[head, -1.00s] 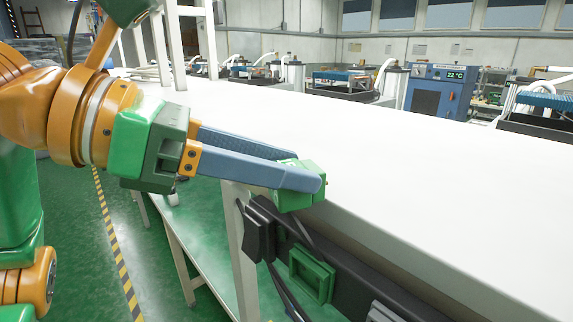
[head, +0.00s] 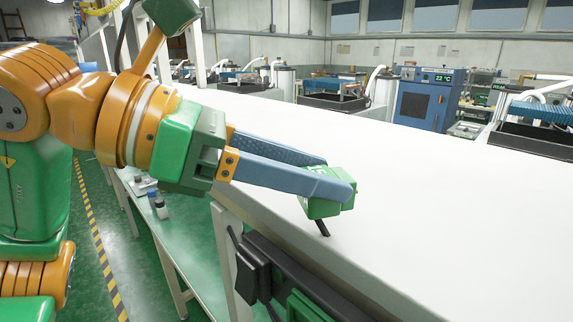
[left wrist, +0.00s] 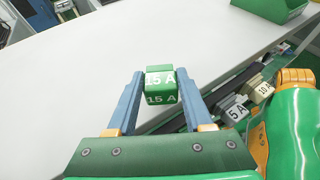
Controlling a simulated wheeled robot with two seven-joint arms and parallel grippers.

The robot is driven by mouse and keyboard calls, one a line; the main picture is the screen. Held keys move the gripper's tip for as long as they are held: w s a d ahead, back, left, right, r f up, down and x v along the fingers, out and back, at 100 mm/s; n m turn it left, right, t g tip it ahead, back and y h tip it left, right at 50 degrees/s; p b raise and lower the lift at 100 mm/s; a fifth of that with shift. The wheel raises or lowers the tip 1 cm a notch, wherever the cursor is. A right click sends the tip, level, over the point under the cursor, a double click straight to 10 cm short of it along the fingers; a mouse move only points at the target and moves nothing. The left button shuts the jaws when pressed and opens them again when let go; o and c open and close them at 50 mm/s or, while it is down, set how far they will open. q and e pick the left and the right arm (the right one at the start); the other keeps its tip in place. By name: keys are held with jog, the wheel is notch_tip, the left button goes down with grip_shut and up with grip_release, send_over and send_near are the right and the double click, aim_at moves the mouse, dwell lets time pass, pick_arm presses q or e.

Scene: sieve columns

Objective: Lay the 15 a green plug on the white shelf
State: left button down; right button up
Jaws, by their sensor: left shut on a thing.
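The green plug (head: 326,206) is held between the blue fingers of my left gripper (head: 335,186), which is shut on it. A dark cable or cord shows just below the plug in the head view. In the left wrist view the plug (left wrist: 161,85) carries the white marking "15 A" and sits between the fingertips (left wrist: 160,88). The white shelf (head: 440,220) is the long white surface beneath and beyond the plug. The plug is over the shelf's near edge; I cannot tell whether it touches. My right gripper is not in view.
A black rail with a green socket (head: 303,306) and a black plug (head: 252,268) runs along the shelf's front. The shelf's middle is clear.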

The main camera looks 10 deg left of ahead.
pick_arm(q)
jog(key=w+d, duration=0.1)
jog(key=w+d+p, duration=0.1)
jog(key=w, duration=0.1)
jog(key=shift+w+d+f, duration=0.25)
jog(key=shift+w+d, duration=0.1)
jog(key=shift+d, duration=0.05)
jog(key=shift+w+d+f+b, duration=0.15)
jog(key=shift+f+b, duration=0.1)
jog(key=shift+f, duration=0.2)
jog(key=shift+w+d+f+b, duration=0.1)
jog(key=shift+w+f+b, duration=0.1)
jog(key=shift+f, duration=0.25)
jog(key=shift+s, duration=0.1)
jog(key=shift+c, duration=1.1)
grip_release()
